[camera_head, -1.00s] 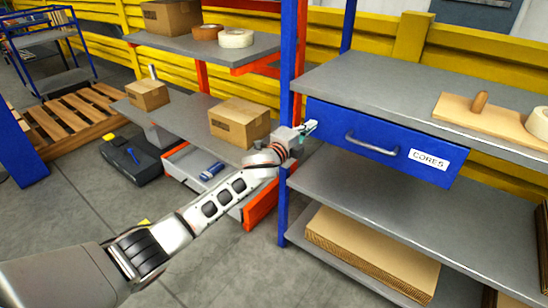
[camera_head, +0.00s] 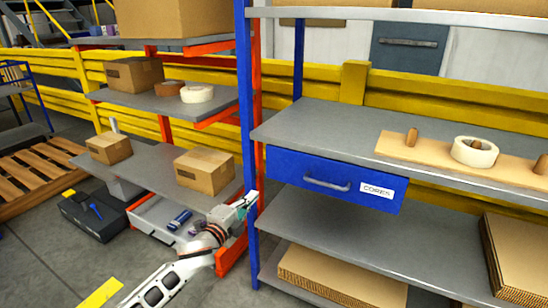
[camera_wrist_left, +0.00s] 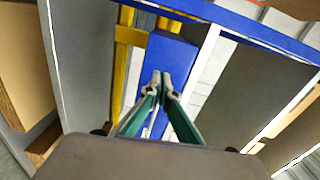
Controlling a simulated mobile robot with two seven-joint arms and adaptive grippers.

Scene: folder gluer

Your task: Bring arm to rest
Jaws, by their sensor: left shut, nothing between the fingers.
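My left gripper (camera_head: 250,200) is in front of the blue upright at the left end of the shelf rack, left of and below the blue CORES drawer (camera_head: 335,180). The drawer has a grey handle and looks closed. In the left wrist view the left gripper's fingers (camera_wrist_left: 160,78) come together at their tips with nothing between them. Behind them are blue and yellow metal parts and shelf edges. My left arm reaches in from the bottom left of the head view. My right gripper is in neither view.
The left rack holds cardboard boxes (camera_head: 204,170) and a tape roll (camera_head: 197,93). A wooden board (camera_head: 440,158) with a tape roll (camera_head: 475,152) lies above the drawer. Flat cardboard (camera_head: 340,280) lies on the low shelf. A black toolbox (camera_head: 92,217) and a pallet (camera_head: 38,172) stand left. Some grey floor is open.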

